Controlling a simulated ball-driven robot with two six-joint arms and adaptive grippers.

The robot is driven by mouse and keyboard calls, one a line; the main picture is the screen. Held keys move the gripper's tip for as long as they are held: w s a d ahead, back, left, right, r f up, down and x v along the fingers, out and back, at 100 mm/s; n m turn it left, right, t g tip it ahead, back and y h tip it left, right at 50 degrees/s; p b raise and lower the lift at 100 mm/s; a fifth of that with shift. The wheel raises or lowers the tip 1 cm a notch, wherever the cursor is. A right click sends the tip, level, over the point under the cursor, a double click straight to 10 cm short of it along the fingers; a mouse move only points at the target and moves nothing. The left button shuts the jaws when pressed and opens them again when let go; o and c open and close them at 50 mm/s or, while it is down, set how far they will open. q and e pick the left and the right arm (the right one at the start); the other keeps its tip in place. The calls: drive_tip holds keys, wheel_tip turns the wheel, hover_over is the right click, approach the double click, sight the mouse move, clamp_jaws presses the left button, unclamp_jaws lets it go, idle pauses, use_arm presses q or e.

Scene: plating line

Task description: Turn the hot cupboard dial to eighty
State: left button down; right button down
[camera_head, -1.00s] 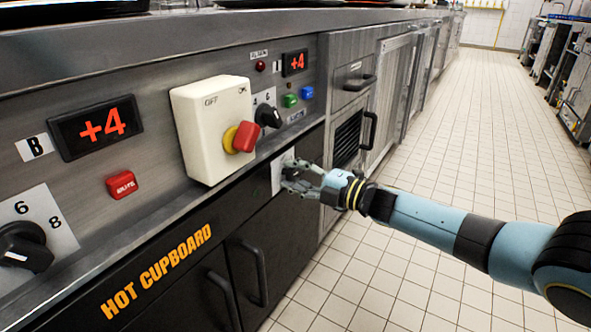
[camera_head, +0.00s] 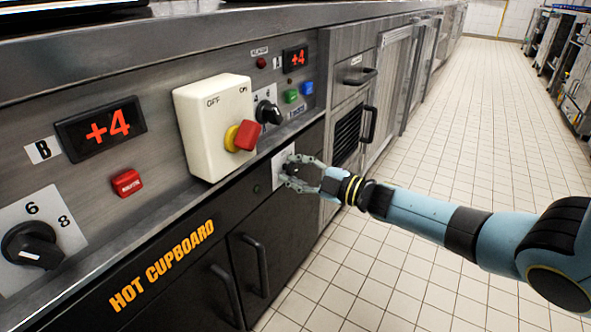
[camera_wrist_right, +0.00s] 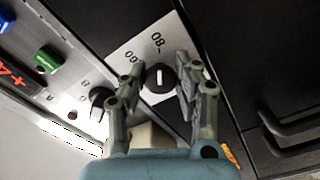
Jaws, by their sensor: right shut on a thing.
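The hot cupboard dial (camera_wrist_right: 160,78) is a small black knob with a white mark, on a pale plate (camera_head: 280,165) on the dark cupboard front. In the right wrist view the plate shows an inverted 80 above the dial and a 60 to its upper left. The white mark runs nearly upright in that view, roughly toward the 80. My right gripper (camera_head: 291,171) is shut on the dial, with a finger on each side (camera_wrist_right: 158,72). In the head view its fingers hide most of the dial. My left gripper is not in view.
The HOT CUPBOARD lettering (camera_head: 162,266) and door handles (camera_head: 256,265) lie left of the gripper. Above is a cream switch box (camera_head: 205,125) with a red knob (camera_head: 246,136). Black dials (camera_head: 268,112) and displays (camera_head: 100,129) sit on the panel. The tiled floor at right is clear.

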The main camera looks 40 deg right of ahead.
drive_tip(key=shift+f, duration=0.1)
drive_tip(key=c, duration=1)
unclamp_jaws()
drive_tip(key=v, duration=1.2)
